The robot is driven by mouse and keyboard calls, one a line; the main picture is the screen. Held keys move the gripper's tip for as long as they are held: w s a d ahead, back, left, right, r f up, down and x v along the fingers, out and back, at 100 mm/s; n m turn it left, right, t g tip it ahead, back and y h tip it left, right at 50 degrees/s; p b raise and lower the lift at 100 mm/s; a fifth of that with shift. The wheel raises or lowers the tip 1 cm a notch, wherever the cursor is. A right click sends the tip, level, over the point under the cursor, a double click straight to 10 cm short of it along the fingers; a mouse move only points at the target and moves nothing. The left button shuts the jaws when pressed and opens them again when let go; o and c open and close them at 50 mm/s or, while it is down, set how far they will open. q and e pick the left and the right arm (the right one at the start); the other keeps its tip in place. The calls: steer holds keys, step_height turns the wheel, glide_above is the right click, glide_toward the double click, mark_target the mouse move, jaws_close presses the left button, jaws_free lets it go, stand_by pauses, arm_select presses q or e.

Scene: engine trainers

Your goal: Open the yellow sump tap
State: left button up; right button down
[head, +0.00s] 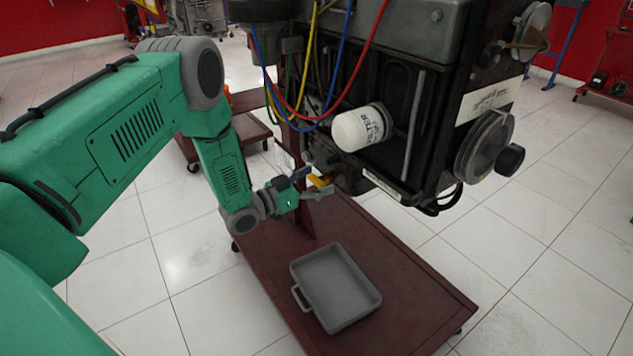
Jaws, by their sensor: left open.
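The yellow sump tap (320,182) is small and sits low on the left side of the dark engine (395,110). My left gripper (318,189) is at the tap, with its fingers open around or right beside it. I cannot tell whether the fingers touch the tap. The gripper partly hides the tap, so its exact angle is hard to read. My right gripper does not show.
A grey drain tray (337,322) with a handle lies on the dark red trolley base (415,290) below the engine. A white oil filter (358,130) and coloured cables (300,112) are above the tap. Pulleys (485,147) stick out on the right.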

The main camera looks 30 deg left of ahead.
arm_select(q)
steer(key=c, duration=1.2)
steer(key=shift+o, duration=0.2)
steer(key=n, duration=0.4)
steer(key=shift+a+p, duration=0.15)
steer(key=shift+p, duration=0.2)
steer(key=n, duration=0.4)
steer(key=shift+n, duration=0.3)
steer(key=n, duration=0.4)
steer(key=shift+w+a+f, duration=0.1)
steer(key=shift+a, duration=0.05)
steer(key=shift+f+n+b, duration=0.1)
steer(key=shift+n+b, duration=0.6)
steer(key=shift+n, duration=2)
